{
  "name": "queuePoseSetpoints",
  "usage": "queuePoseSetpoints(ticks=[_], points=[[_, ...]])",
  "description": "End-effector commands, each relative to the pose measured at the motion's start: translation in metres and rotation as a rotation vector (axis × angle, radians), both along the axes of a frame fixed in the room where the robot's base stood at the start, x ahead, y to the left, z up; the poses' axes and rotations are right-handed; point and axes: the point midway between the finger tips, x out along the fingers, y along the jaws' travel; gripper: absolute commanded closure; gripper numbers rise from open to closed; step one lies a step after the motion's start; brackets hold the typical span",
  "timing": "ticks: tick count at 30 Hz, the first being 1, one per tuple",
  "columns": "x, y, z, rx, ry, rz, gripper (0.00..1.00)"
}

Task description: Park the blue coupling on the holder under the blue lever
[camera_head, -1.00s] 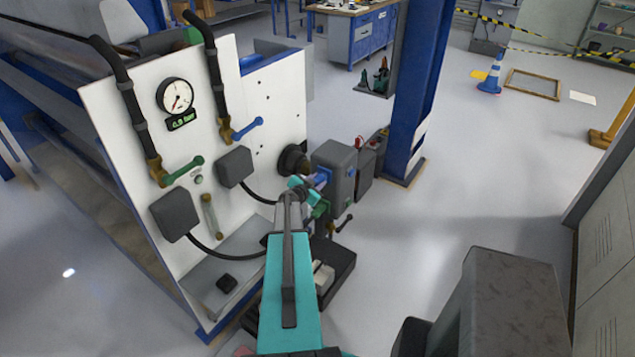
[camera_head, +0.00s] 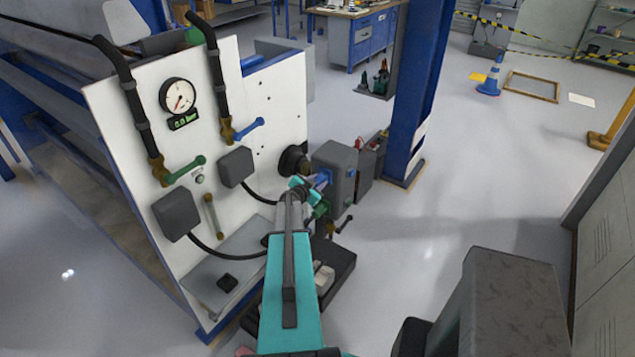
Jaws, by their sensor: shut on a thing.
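My gripper (camera_head: 312,187) is at the end of my teal arm, in front of a grey box (camera_head: 336,170) right of the white panel. It is shut on the small blue coupling (camera_head: 323,178), which is close against or just in front of that box; I cannot tell whether they touch. A green coupling (camera_head: 320,209) is just below. The blue lever (camera_head: 249,128) sticks out to the right from a brass valve on the panel. I cannot clearly make out the holder under it. My arm hides part of this area.
The white panel (camera_head: 262,105) carries a gauge (camera_head: 178,96), a green lever (camera_head: 186,168), black hoses and two dark boxes (camera_head: 236,167) with cables. A blue column (camera_head: 412,100) stands right of the grey box. Open floor (camera_head: 480,190) lies further right.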

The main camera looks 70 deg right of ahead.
Motion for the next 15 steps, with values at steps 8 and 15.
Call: queuePoseSetpoints(ticks=[8,15], points=[[-0.0067,-0.0191,0.0106,-0.019,0.002,-0.01,0.96],[-0.0072,-0.0221,0.0105,-0.018,0.002,-0.009,0.96]])
